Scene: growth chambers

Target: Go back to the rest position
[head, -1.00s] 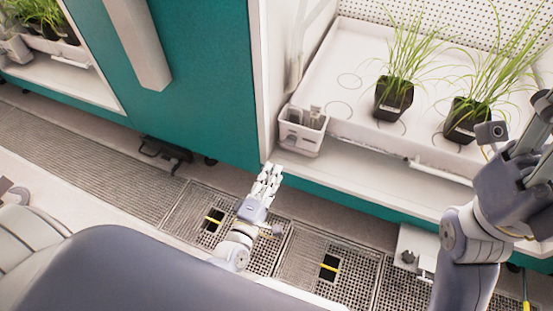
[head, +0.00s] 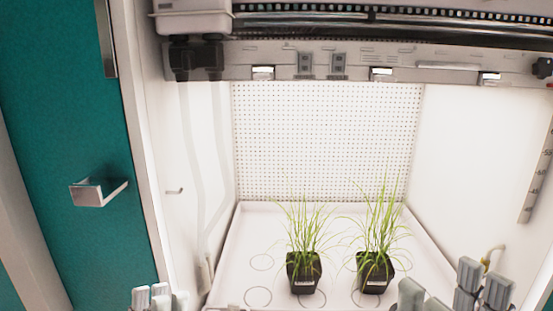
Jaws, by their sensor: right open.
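In the head view, my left gripper (head: 155,297) shows only its grey fingertips at the bottom edge, left of the growth chamber's tray. Its fingertips look close together, and the rest is cut off, so its state is unclear. My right gripper (head: 447,290) is at the bottom right, in front of the tray's right side. Its grey fingers stand apart with nothing seen between them. Two black pots of grass, a left one (head: 304,272) and a right one (head: 375,272), stand upright on the white tray (head: 240,240). The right gripper is to the right of both pots.
A teal door (head: 60,130) with a metal handle (head: 97,192) is at the left. A rail assembly (head: 400,60) crosses the top of the chamber. A perforated white panel (head: 325,135) forms the back wall. The space above the plants is clear.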

